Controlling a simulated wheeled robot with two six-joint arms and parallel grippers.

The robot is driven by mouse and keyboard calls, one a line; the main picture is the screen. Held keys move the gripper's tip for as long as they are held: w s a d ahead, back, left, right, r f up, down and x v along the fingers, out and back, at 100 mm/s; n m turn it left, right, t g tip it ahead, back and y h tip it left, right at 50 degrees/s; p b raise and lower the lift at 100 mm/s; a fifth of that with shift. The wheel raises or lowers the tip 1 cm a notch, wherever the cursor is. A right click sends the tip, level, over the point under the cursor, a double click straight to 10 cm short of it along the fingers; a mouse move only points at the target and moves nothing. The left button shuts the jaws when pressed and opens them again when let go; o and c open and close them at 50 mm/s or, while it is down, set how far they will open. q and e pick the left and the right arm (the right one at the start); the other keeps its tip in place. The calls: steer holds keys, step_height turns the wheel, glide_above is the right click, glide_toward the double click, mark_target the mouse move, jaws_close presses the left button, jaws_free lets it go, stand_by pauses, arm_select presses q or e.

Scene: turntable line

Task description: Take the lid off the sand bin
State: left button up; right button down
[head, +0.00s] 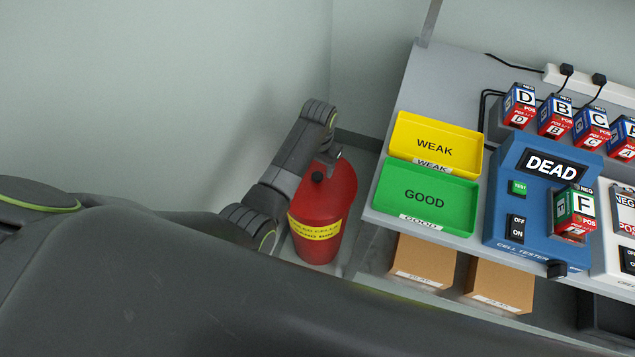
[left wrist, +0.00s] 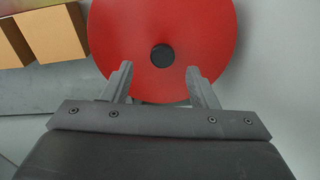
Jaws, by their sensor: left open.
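The red sand bin (head: 318,230) stands on the floor left of the bench, with a yellow label on its side. Its round red lid (head: 333,188) is on top, with a small black knob (head: 318,177). In the left wrist view the lid (left wrist: 200,30) fills the upper middle, and the knob (left wrist: 162,58) lies ahead of and between the fingertips. My left gripper (left wrist: 160,70) is open and empty above the lid; the knob is not between its fingers. In the head view my left arm reaches over the bin and hides part of the lid. My right gripper is not in view.
The bench holds a yellow WEAK tray (head: 437,122), a green GOOD tray (head: 394,196), a blue cell tester (head: 507,165) reading DEAD, and several lettered cells. Cardboard boxes (head: 424,254) sit on a shelf below. Walls stand behind and left of the bin.

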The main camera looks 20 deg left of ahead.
mark_target(318, 176)
arm_select(q)
steer(key=shift+w+a+f+b, duration=0.1)
steer(key=shift+f+b, duration=0.15)
steer(key=shift+f, duration=1.6)
steer(key=shift+w+a+f+b, duration=0.1)
steer(key=shift+f+b, duration=0.15)
steer(key=shift+f, duration=1.6)
steer(key=c, duration=1.1)
steer(key=shift+r, duration=0.1)
steer(key=shift+c, duration=0.2)
